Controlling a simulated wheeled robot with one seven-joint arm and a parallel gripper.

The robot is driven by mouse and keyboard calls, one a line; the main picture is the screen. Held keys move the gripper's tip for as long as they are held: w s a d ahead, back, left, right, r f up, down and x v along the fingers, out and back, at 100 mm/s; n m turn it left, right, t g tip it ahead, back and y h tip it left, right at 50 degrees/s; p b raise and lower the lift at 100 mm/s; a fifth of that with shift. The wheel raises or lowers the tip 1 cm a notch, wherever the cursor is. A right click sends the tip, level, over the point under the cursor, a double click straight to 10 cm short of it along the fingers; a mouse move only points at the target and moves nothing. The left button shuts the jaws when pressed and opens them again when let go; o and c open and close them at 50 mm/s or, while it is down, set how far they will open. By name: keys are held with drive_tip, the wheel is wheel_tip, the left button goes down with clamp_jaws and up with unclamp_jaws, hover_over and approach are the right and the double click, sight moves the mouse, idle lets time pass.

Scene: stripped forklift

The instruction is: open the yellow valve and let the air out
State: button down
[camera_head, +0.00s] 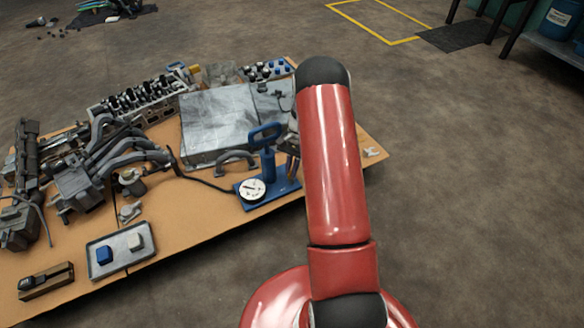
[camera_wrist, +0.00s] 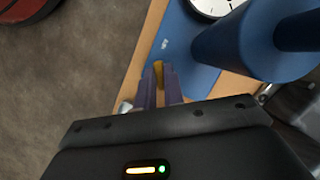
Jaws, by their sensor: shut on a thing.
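The yellow valve (camera_wrist: 158,70) shows in the wrist view as a small yellow piece between my fingertips, beside the blue base plate. My gripper (camera_wrist: 160,84) is shut on it, and the fingers cover much of it. A blue hand pump (camera_head: 268,168) with a loop handle stands upright on its blue plate (camera_head: 283,188) near the table's front edge. Its round white gauge (camera_head: 252,189) sits at the plate's left; the gauge also shows at the top of the wrist view (camera_wrist: 212,5). In the head view my red arm hides most of my gripper, and I cannot make out the valve there.
A dark hose runs left from the pump.

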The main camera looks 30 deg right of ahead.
drive_tip(key=shift+n, duration=0.3)
drive_tip(key=c, duration=1.5)
unclamp_jaws()
drive_tip(key=shift+r, duration=0.1)
drive_tip(key=p+v, duration=0.1)
drive_tip(key=v, duration=0.6)
drive_tip(key=shift+w+r, duration=0.15)
drive_tip(key=shift+r, duration=0.15)
drive_tip(key=shift+d, duration=0.15)
